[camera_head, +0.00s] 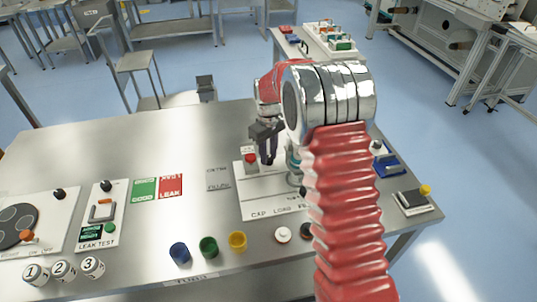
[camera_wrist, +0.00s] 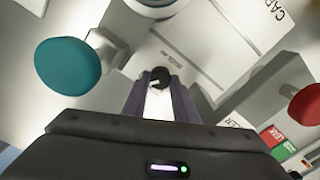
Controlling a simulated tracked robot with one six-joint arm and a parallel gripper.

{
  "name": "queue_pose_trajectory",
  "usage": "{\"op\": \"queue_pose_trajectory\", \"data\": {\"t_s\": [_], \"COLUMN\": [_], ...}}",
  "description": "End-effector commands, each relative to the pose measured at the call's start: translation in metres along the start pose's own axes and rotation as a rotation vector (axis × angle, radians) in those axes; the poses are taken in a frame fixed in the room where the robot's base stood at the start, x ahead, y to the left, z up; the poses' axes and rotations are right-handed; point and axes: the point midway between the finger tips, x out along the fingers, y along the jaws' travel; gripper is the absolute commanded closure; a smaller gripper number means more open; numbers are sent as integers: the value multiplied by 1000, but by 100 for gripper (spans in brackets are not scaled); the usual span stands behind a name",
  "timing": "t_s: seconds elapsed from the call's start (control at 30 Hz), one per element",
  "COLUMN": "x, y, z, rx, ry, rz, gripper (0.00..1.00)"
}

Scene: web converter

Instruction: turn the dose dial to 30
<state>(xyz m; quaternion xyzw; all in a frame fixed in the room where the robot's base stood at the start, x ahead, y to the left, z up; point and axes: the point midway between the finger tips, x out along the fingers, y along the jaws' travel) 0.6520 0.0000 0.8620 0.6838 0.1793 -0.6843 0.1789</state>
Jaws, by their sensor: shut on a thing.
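The dose dial (camera_wrist: 159,77) shows in the wrist view as a small dark round knob with a white mark, at the tips of my fingers. My gripper (camera_wrist: 160,92) is shut on it, with one finger on either side. The scale lettering by the dial is too small to read, so I cannot tell its setting. In the head view my gripper (camera_head: 267,158) points down over the light grey filler and cap station (camera_head: 272,205), and it hides the dial there.
A red button (camera_head: 250,159) stands left of my gripper. A teal knob (camera_wrist: 68,67) is close by in the wrist view. Blue, green and yellow cups (camera_head: 208,247) line the front. The leak test panel (camera_head: 102,215) is left. Bare table lies behind it.

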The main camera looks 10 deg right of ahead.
Motion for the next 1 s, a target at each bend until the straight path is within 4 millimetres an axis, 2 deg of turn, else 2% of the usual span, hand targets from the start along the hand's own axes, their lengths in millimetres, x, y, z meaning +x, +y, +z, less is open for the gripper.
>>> {"op": "queue_pose_trajectory", "data": {"t_s": [0.2,0.5,0.53,0.77,1.0], "x": [0,-1,-1,0,0], "y": [1,2,2,1,1], "z": [0,0,0,0,0], "rx": [85,92,92,91,91], "ry": [1,1,1,1,0], "rz": [2,2,2,1,1], "gripper": [97,97,72,56,56]}}
